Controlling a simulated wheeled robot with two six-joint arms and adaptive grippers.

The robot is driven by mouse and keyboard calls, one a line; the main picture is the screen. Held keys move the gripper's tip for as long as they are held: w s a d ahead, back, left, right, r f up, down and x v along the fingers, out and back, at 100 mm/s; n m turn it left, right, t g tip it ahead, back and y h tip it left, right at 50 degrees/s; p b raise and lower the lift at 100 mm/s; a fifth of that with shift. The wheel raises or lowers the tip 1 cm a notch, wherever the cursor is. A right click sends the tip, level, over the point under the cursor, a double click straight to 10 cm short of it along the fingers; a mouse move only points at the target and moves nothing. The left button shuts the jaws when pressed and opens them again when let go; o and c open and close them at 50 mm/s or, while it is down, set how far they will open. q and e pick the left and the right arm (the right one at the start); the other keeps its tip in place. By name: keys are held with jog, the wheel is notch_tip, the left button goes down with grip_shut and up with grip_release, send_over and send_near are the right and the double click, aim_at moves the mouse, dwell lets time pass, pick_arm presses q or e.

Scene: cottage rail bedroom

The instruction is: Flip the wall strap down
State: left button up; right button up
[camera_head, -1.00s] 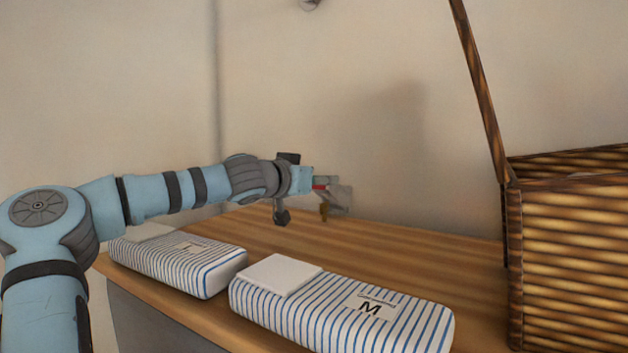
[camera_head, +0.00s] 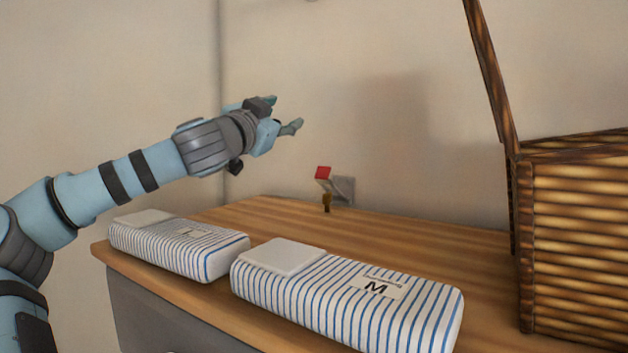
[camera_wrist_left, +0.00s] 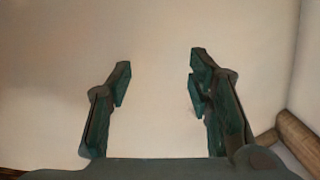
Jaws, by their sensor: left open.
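The wall strap (camera_head: 340,187) is a small grey piece low on the back wall, just above the wooden top. It has a red end (camera_head: 323,172) that points up and to the left, and a small brass-brown part (camera_head: 326,203) hangs below it. My left gripper (camera_head: 284,114) is above and left of the strap, apart from it, with its fingers spread and empty. The left wrist view shows the same open fingers (camera_wrist_left: 160,75) with only plain wall between them. The strap cannot be made out in that view. My right gripper is not in view.
Two striped packs lie on the wooden top (camera_head: 410,240), one marked L (camera_head: 180,250) and one marked M (camera_head: 340,300). The wood around the strap is clear.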

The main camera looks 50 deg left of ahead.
pick_arm(q)
jog(key=d+r+m+t+h+b, duration=0.15)
jog(key=d+r+m+h, duration=0.35)
jog(key=m, duration=0.6)
jog(key=d+r+m+t+h, duration=0.25)
jog(key=d+m+h, duration=0.3)
jog(key=m, duration=0.55)
jog(key=m+g+y, duration=0.5)
jog(key=m+g, duration=0.4)
jog(key=m, duration=0.1)
send_near(324, 169)
jog(key=p+x, duration=0.3)
jog(key=x, duration=0.7)
jog(key=shift+a, duration=0.2)
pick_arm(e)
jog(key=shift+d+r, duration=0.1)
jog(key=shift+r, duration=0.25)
pick_arm(q)
jog(key=shift+d, duration=0.1)
jog(key=shift+c, duration=0.2)
jog(key=shift+w, duration=0.1)
grip_shut()
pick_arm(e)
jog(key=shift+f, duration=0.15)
